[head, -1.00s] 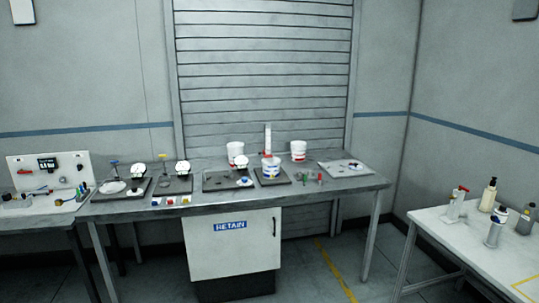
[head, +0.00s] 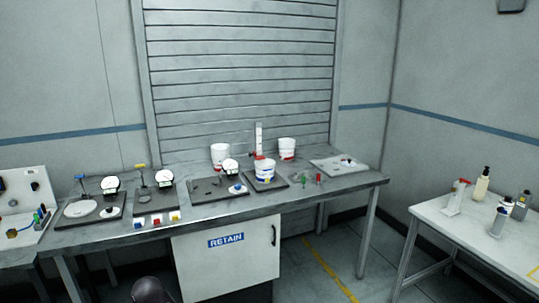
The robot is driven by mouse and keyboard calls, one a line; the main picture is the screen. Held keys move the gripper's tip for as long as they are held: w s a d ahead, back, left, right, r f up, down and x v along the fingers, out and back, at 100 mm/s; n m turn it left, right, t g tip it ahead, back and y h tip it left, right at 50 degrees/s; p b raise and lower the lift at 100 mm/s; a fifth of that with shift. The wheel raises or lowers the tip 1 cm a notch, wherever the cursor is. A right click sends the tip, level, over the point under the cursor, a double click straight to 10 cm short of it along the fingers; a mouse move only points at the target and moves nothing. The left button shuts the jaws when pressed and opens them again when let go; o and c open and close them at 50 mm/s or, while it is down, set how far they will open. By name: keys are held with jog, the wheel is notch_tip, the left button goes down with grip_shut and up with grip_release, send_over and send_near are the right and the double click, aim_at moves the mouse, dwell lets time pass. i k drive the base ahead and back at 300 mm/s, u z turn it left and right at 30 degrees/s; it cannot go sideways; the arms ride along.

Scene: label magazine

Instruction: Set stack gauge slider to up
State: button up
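A white upright post (head: 259,138), which looks like the stack gauge, stands at the back of the middle table. A small red part (head: 252,155) shows low at its left side and may be the slider; it is too small to tell for sure. A white tub with a blue and red label (head: 265,170) stands in front and hides the post's foot. My gripper is not in view. A dark rounded part at the bottom edge looks like my own arm.
White tubs (head: 220,153) and (head: 287,147) flank the post. Dial scales (head: 110,185) and dark plates fill the table's left. A light board (head: 337,166) lies at its right end. A white side table (head: 470,238) with bottles stands right, with free floor between.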

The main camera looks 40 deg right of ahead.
aim_at(254, 153)
jog(key=z, duration=0.5)
jog(key=i, duration=0.6)
jog(key=z, duration=0.55)
jog(key=i, duration=0.55)
jog(key=z, duration=0.25)
